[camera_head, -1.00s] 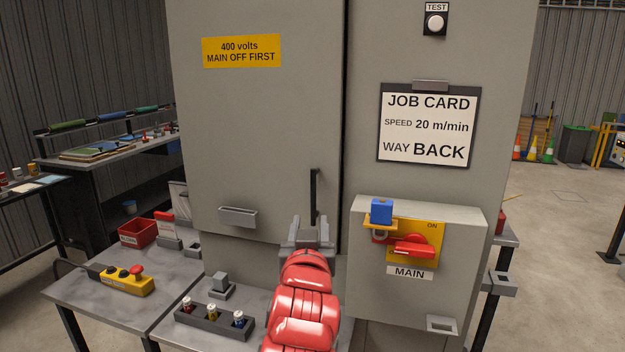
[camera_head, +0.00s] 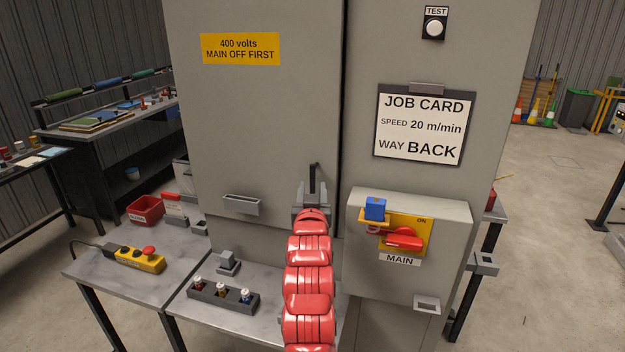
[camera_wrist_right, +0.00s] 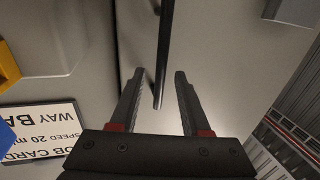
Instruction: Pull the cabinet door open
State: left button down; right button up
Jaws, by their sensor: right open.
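The cabinet door (camera_head: 265,120) is a grey panel with a yellow warning label, and it looks closed against the right part of the cabinet. Its black vertical bar handle (camera_head: 314,172) shows only at its upper end in the head view; my right gripper hides the rest. In the right wrist view the handle (camera_wrist_right: 164,55) reaches down between the two fingers. My right gripper (camera_wrist_right: 158,78) is open, with a gap visible on both sides of the bar. In the head view my right gripper (camera_head: 312,190) is at the door by the handle. My left gripper is not in view.
To the right of the door, a main switch box (camera_head: 455,205) juts out with a red switch and a blue padlock-like block. A grey bench (camera_head: 260,317) with a fuse rack (camera_head: 223,296) stands below the door. A yellow button pendant (camera_head: 140,260) lies at left.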

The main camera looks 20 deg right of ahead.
jog(key=shift+x, duration=1.25)
jog(key=shift+f, duration=0.1)
jog(key=shift+c, duration=0.2)
grip_shut()
